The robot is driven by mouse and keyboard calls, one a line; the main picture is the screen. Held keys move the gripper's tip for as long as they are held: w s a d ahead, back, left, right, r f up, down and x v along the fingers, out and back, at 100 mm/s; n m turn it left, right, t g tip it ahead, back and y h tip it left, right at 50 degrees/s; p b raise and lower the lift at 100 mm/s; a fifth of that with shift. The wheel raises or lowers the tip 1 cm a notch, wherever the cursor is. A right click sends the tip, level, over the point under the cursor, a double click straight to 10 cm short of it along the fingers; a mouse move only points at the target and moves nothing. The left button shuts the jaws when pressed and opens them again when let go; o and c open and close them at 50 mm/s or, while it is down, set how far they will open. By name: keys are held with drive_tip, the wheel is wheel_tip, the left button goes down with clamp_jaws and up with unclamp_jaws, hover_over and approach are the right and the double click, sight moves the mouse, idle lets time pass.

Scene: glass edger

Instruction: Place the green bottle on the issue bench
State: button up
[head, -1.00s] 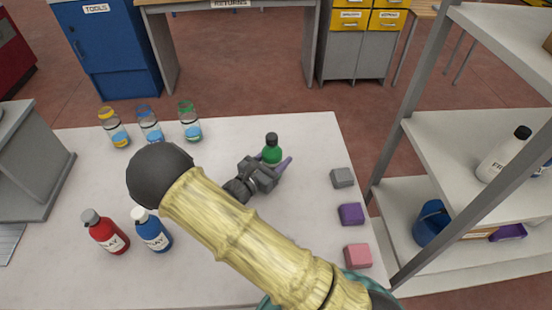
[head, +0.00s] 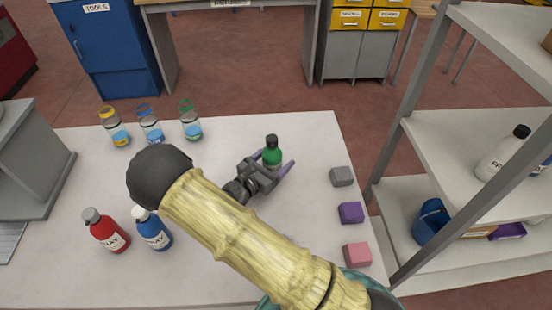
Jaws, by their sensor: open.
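The green bottle (head: 272,153) with a black cap stands upright on the white bench (head: 185,282) in the head view. My gripper (head: 276,164) is open at the bottle, with a purple finger on the right side of it and the other finger near its left. The bottle's lower part is partly hidden by the gripper. I cannot tell whether the fingers touch the bottle. Which surface is the issue bench is not labelled in view.
A red bottle (head: 106,232) and a blue bottle (head: 152,230) stand at the left front. Several clear jars (head: 151,128) stand at the back left. Grey (head: 342,176), purple (head: 350,213) and pink (head: 357,254) blocks line the right edge. A shelf rack (head: 465,150) stands close to the right.

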drive_tip(key=p+v, duration=0.1)
drive_tip(key=v, duration=1)
drive_tip(key=shift+s+a+p, duration=0.25)
drive_tip(key=shift+s+p, duration=0.05)
drive_tip(key=shift+p, duration=0.1)
idle(1.6)
